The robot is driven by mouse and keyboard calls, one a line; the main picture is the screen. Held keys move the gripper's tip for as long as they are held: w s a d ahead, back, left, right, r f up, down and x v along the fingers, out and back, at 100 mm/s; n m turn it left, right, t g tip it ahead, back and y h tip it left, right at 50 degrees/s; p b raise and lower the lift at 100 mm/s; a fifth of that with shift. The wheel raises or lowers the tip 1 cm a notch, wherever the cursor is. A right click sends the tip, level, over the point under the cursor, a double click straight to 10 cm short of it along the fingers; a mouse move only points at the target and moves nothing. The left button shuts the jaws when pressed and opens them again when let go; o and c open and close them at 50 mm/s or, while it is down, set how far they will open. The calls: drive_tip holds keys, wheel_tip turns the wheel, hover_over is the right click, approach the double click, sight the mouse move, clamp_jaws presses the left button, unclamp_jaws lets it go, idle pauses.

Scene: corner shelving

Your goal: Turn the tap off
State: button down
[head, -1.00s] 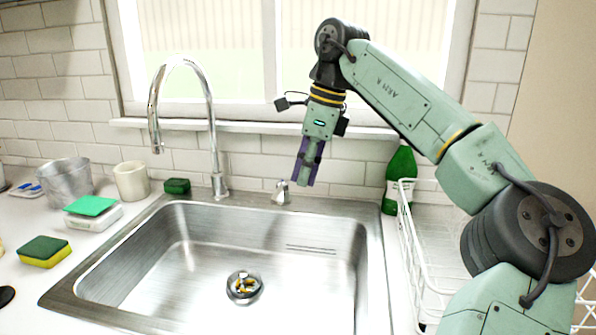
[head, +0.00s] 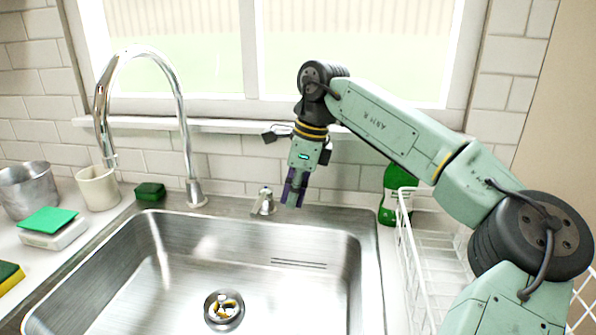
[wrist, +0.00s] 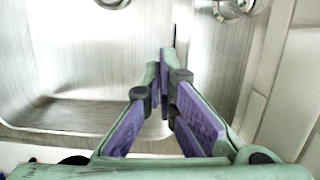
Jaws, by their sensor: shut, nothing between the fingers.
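The tap is a tall chrome gooseneck (head: 181,115) standing behind the left half of the sink, its spout curving to the left. I see no water stream below the spout. A short chrome handle (head: 264,202) stands to its right on the sink's back rim. My gripper (head: 292,202) points down just right of the handle, its purple fingers shut and empty. I cannot tell whether they touch the handle. In the wrist view the fingertips (wrist: 167,58) meet above the sink. A chrome fitting (wrist: 230,8), cut off by the top edge, shows near the wall.
A green bottle (head: 391,195) and white dish rack (head: 430,255) stand to the right. The window sill (head: 225,126) is behind my gripper. Cups and sponges are on the left counter.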

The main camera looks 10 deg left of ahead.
sight(260, 202)
drive_tip(key=shift+a+f+p, duration=0.25)
drive_tip(key=shift+a+f, duration=0.05)
drive_tip(key=shift+a, duration=0.4)
drive_tip(key=shift+a+f+p, duration=0.25)
drive_tip(key=shift+a+f, duration=0.1)
drive_tip(key=shift+a, duration=0.35)
drive_tip(key=shift+a+f+p, duration=0.25)
drive_tip(key=shift+a+f, duration=0.05)
drive_tip(key=shift+a, duration=0.4)
drive_tip(key=shift+s+a+m, duration=0.2)
drive_tip(key=shift+a+m, duration=0.1)
drive_tip(key=shift+a, duration=0.35)
